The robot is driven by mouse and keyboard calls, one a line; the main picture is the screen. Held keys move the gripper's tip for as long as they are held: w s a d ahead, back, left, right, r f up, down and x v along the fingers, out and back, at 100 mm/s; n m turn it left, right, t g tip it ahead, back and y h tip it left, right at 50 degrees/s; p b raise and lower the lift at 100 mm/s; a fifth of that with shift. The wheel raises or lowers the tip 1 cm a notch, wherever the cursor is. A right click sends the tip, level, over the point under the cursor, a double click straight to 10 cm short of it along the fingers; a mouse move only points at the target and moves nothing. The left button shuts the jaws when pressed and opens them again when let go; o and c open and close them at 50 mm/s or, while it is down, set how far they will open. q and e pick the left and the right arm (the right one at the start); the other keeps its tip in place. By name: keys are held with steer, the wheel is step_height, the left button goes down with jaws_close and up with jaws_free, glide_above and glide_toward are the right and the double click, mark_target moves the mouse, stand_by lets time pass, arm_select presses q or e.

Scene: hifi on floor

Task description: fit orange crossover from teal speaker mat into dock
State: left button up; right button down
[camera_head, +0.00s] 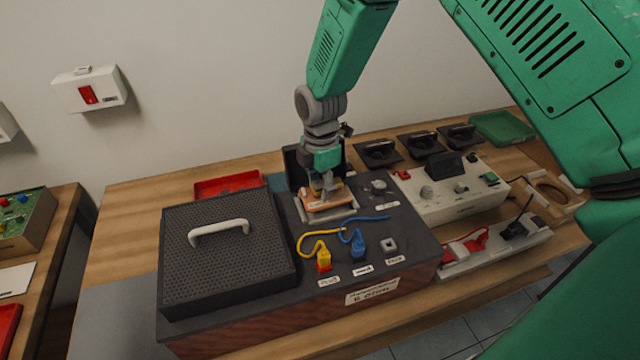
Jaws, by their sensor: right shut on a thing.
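The orange crossover (316,201) is a small orange block at the back of the dark speaker box's top. My right gripper (324,184) reaches down from above and is shut on it. The crossover is over or in a light grey frame (341,214), which looks like the dock. I cannot tell whether it is seated or just above the frame. The gripper hides part of the block. A small teal patch (276,181), perhaps the speaker mat, shows behind the box, mostly hidden. My left gripper is not in view.
A black perforated grille with a white handle (219,231) covers the box's left side. Yellow (323,260) and blue (359,245) plugs with cables stand near the dock. A white control unit (450,190) and power strip (495,244) lie right. A red tray (228,184) is behind.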

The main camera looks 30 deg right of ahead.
steer(key=shift+f+b, duration=0.45)
steer(key=shift+f, duration=0.6)
steer(key=c, duration=1.1)
jaws_free()
steer(key=shift+r, duration=0.3)
step_height(320, 180, up, 11)
steer(key=shift+r, duration=0.15)
